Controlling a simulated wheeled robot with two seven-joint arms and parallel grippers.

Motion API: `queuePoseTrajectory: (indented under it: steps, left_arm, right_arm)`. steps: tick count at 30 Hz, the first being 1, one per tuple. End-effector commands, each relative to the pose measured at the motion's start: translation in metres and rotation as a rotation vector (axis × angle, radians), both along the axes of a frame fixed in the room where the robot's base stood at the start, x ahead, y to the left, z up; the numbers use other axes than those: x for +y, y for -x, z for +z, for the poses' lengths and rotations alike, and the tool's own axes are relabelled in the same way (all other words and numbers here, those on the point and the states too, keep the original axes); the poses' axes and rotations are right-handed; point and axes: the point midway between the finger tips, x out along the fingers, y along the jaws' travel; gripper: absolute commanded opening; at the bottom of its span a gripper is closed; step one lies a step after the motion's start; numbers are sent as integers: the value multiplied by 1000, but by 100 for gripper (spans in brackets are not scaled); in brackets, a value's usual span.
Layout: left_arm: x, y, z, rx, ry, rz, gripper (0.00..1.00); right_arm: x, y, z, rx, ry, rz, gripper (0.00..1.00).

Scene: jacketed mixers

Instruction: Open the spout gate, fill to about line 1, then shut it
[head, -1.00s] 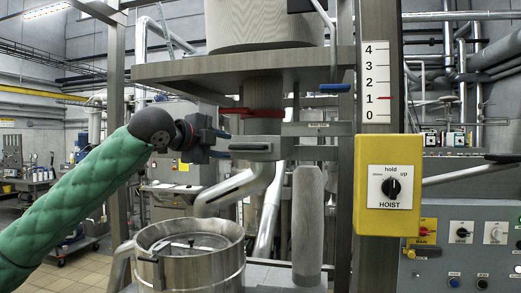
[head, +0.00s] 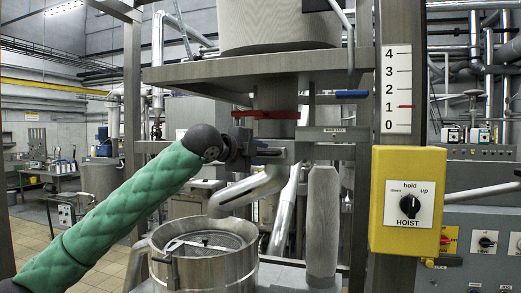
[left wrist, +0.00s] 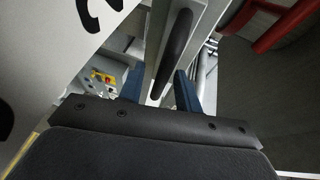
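The spout (head: 250,190) is a bent metal pipe under the hopper's outlet, its mouth above a round steel pot (head: 205,270) with a mesh top. My left gripper (head: 268,152) is at the gate just above the spout and covers part of it. In the left wrist view, a dark bar handle (left wrist: 172,50) lies between and beyond the two blue fingers (left wrist: 160,90). The fingers are apart, with gaps showing beside the handle. The scale (head: 397,88) reads 0 to 4 with a red mark at 1. No flow shows. My right gripper is not in view.
A red lever (head: 265,115) sits just above my left gripper, and a blue lever (head: 352,93) is to its right. A yellow HOIST box (head: 408,200) with a black knob is right. A grey upright paddle shape (head: 322,220) stands right of the spout.

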Motion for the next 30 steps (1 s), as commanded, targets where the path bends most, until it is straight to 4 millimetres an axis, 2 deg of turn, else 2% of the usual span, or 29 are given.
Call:
queuePoseTrajectory:
  steps: [12,18,25,30]
  left_arm:
    - [-4,-4,-1,0,0,0,34]
    - [-4,-4,-1,0,0,0,0]
    - [-3,-2,-2,0,0,0,0]
    - [4,19,-3,-1,0,-1,0]
  right_arm:
    - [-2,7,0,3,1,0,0]
    - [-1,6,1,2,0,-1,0]
    - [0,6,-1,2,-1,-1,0]
    - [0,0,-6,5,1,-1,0]
